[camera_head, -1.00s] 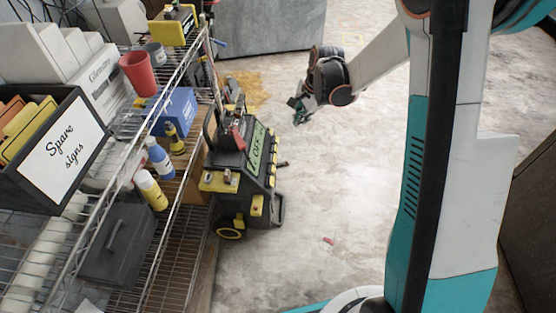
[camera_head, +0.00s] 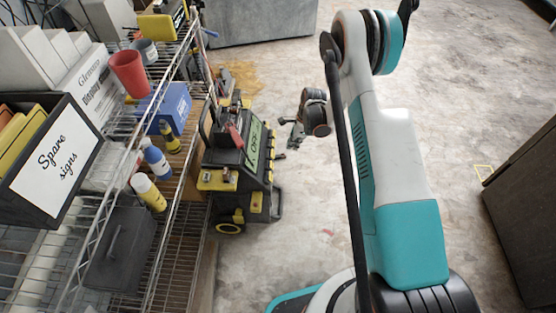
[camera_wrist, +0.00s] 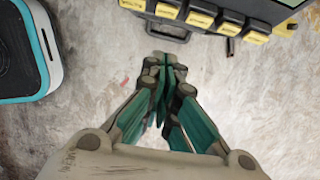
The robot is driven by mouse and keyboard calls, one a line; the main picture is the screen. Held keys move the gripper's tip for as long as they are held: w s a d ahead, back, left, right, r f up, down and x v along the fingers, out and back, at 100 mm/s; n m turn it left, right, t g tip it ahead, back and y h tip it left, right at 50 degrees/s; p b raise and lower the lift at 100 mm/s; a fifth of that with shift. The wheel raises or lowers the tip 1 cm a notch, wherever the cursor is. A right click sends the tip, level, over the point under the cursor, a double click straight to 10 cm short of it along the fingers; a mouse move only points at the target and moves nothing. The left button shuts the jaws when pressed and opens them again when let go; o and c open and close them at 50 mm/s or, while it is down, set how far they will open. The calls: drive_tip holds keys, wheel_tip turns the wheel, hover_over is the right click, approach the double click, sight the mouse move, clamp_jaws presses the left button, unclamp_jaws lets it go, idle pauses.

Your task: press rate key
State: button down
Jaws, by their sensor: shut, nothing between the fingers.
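A black and yellow wheeled machine (camera_head: 238,160) with a green display (camera_head: 253,147) stands on the floor beside the wire shelving. In the wrist view, a row of several yellow labelled keys (camera_wrist: 200,18) runs along its edge at the top right. Their labels are too small to read, so I cannot tell which is the rate key. My gripper (camera_head: 292,136) is to the right of the machine in the head view, apart from it. In the wrist view my gripper (camera_wrist: 165,62) is shut and empty, its fingertips below the keys and a black handle-like bar (camera_wrist: 168,32).
The wire shelving (camera_head: 165,215) on the left holds a spare signs box (camera_head: 52,155), a red cup (camera_head: 128,72), bottles and a blue box (camera_head: 168,108). A dark cabinet (camera_head: 525,210) stands at the right.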

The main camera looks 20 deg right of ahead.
drive_tip(key=shift+f, duration=0.2)
drive_tip(key=b, duration=0.4)
approach(271, 165)
drive_tip(key=d+f, duration=0.5)
drive_tip(key=shift+w+a+f+b, duration=0.1)
drive_tip(key=shift+a+f+b, duration=0.3)
drive_tip(key=shift+a+f, duration=0.4)
drive_tip(key=shift+w+a+f+b, duration=0.1)
drive_tip(key=shift+a+f+b, duration=0.25)
drive_tip(key=shift+a+f, duration=0.5)
drive_tip(key=shift+a+r, duration=0.15)
drive_tip(key=shift+r, duration=0.1)
